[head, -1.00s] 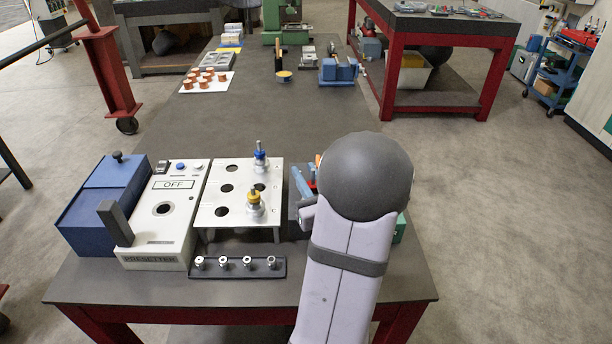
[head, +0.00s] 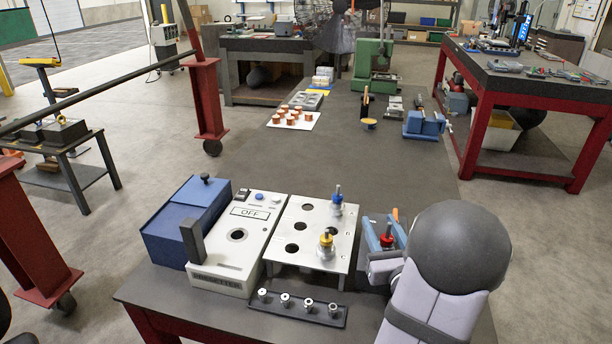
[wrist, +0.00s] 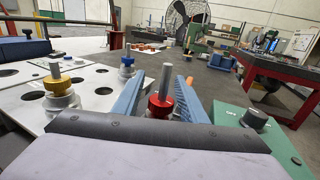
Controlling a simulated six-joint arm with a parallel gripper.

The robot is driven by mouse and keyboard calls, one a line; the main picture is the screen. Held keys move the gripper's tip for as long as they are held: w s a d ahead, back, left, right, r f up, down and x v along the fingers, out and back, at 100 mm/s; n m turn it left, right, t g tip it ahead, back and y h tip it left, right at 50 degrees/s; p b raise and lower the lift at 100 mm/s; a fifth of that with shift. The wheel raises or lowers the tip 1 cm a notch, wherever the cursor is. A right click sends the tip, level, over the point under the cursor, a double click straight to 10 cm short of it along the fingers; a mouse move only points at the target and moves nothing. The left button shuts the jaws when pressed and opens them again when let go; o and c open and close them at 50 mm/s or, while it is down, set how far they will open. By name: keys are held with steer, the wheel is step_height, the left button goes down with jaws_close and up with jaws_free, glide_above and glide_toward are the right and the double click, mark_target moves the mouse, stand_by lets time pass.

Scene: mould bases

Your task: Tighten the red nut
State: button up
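The red nut (wrist: 160,106) sits on a metal tool holder with an upright grey shank (wrist: 166,77); it also shows in the head view (head: 386,240). My gripper (wrist: 165,92) has two blue fingers, one on each side of the red nut. A gap shows between the nut and the right finger; the left finger is close beside it, and I cannot tell if they touch. The gripper looks open around the nut. The holder's lower part is hidden behind my gripper body in the wrist view.
A white plate with holes (head: 322,214) stands at left, carrying a yellow-nut holder (head: 326,243) and a blue-nut holder (head: 337,202). A rack of small collets (head: 297,308) lies in front. A green box with a black knob (wrist: 257,119) is close on the right.

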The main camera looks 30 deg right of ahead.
mark_target(389, 237)
steer(key=shift+y, duration=0.3)
